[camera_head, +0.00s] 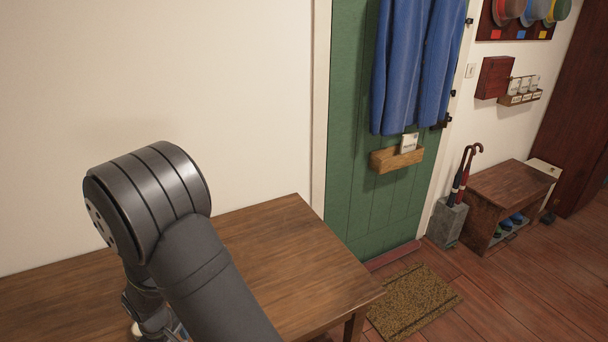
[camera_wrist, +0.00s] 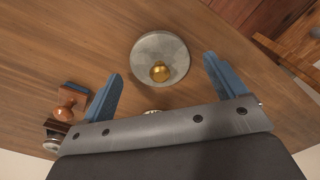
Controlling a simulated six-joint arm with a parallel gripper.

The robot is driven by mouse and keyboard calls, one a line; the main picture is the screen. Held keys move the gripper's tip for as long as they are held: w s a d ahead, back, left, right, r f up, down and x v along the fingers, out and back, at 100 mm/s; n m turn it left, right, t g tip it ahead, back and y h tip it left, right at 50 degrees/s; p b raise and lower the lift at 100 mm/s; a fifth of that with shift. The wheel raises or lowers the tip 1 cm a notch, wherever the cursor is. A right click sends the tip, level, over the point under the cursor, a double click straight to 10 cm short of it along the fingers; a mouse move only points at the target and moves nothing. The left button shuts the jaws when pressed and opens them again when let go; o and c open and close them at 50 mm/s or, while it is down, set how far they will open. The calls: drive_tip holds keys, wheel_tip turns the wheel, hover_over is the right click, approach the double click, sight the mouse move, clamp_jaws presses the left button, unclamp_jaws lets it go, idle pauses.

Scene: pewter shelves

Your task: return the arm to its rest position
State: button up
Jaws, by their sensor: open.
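My gripper (camera_wrist: 162,90) shows in the wrist view with its two blue fingers spread wide apart, open and with nothing between the fingertips. It hangs above a wooden table (camera_wrist: 60,60). A round grey disc-shaped thing with a brass knob (camera_wrist: 160,71) is on the table just beyond the fingers, seen from above. In the head view my arm bends over the table (camera_head: 290,250), and my gripper is mostly hidden behind the arm, low at the left.
A wooden-handled stamp (camera_wrist: 70,100) is beside the left finger, with a small dark-and-metal thing (camera_wrist: 55,138) near it. A green door (camera_head: 350,130) with a blue coat (camera_head: 415,60), a doormat (camera_head: 415,300), an umbrella stand (camera_head: 447,222) and a bench (camera_head: 505,185) lie to the right.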

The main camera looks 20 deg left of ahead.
drive_tip(key=shift+r, duration=0.35)
